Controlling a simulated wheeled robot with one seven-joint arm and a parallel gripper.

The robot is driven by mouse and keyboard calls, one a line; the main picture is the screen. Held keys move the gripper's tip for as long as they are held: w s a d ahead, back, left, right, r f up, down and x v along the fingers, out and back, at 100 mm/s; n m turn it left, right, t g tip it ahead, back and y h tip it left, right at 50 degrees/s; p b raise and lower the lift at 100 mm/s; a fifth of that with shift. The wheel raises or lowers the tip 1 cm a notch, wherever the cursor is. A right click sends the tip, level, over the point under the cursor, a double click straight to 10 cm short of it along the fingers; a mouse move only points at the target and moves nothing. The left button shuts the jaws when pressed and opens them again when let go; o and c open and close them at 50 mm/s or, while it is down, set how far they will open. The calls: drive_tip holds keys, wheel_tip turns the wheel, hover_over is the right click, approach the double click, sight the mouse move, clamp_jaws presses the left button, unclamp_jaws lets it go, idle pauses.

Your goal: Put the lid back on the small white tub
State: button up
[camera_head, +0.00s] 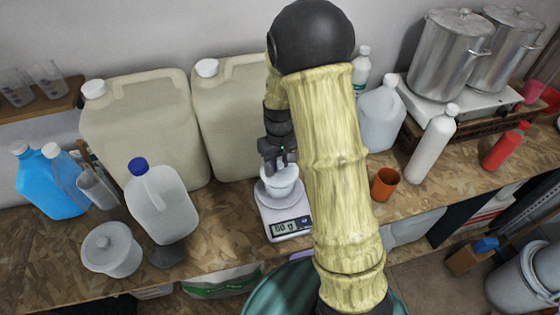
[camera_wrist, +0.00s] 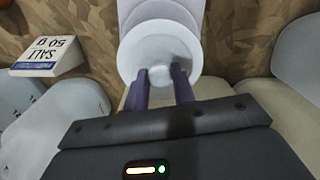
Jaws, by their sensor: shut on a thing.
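The small white tub (camera_head: 281,190) stands on a kitchen scale (camera_head: 286,222) near the middle of the bench. Its round white lid (camera_wrist: 160,48) fills the upper middle of the wrist view and hides the tub below it there. My gripper (camera_head: 279,165) is directly over the tub, pointing down. In the wrist view, my gripper's two dark fingers (camera_wrist: 160,76) are shut on the lid's knob. The lid is at the top of the tub, but I cannot tell whether it rests fully on the rim. My arm covers part of the bench to the right.
A grey lidded tub (camera_head: 112,250) and a translucent jug (camera_head: 162,205) stand to the left. Two large beige drums (camera_head: 140,125) stand behind. An orange cup (camera_head: 385,184) and white bottle (camera_head: 431,142) are right. A salt label (camera_wrist: 47,56) shows in the wrist view.

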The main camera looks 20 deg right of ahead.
idle(0.4)
drive_tip(key=o, duration=1.5)
drive_tip(key=shift+r+p, duration=2.75)
drive_tip(key=shift+r, duration=0.75)
clamp_jaws()
drive_tip(key=shift+f+b, duration=2.4)
drive_tip(key=shift+f, duration=0.85)
